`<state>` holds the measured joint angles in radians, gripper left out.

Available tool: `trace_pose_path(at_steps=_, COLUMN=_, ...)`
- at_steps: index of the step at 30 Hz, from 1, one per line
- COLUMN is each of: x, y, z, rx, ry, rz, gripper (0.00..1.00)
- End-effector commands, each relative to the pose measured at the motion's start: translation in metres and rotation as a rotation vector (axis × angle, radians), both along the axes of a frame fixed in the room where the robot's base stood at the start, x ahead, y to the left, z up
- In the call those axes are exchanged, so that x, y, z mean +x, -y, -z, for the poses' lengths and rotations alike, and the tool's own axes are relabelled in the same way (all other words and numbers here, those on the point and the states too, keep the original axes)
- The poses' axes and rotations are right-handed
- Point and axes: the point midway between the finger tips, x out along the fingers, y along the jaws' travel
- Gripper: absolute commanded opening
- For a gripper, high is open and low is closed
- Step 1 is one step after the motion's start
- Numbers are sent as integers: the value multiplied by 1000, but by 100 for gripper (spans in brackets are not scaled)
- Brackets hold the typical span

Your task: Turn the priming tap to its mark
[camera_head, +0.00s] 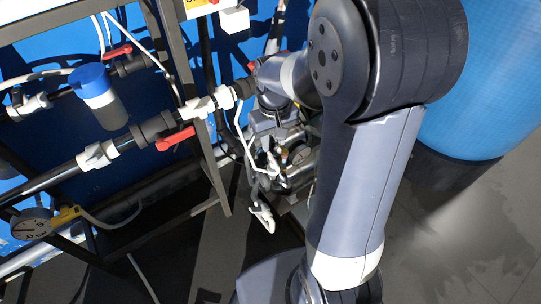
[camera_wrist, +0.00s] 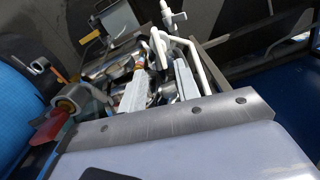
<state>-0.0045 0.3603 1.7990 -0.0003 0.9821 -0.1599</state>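My gripper (camera_wrist: 160,85) shows in the wrist view as two pale fingers beyond the grey plate edge. They stand apart, with shiny metal pump parts (camera_wrist: 103,68) below and between them. In the head view my arm hides most of the gripper. A small orange-and-white fitting (camera_wrist: 139,59) is by the tip of the left finger; it may be the priming tap, but I cannot tell. A white bent pipe with a tap-like end (camera_wrist: 172,17) lies beyond the fingers; it also shows in the head view (camera_head: 262,217). No mark is readable.
A red valve handle (camera_wrist: 52,125) is close on the left in the wrist view. Red levers (camera_head: 175,139) sit on the pipework at left. A dark frame post (camera_head: 200,110) stands beside the pump. A blue tank (camera_head: 475,95) is at right. Bare floor (camera_head: 460,230) lies at lower right.

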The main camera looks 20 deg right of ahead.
Motion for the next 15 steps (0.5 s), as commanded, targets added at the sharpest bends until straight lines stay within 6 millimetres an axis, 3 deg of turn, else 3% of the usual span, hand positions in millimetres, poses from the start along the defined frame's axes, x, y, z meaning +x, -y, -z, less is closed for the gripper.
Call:
trace_pose_path(at_steps=1, x=-1, y=0, z=14, rx=0, ry=-5, rz=0, gripper=31)
trace_pose_path(at_steps=6, x=-1, y=0, z=47, rx=0, ry=-5, rz=1, gripper=31)
trace_pose_path(at_steps=15, x=0, y=0, z=77, rx=0, ry=-1, rz=1, gripper=31)
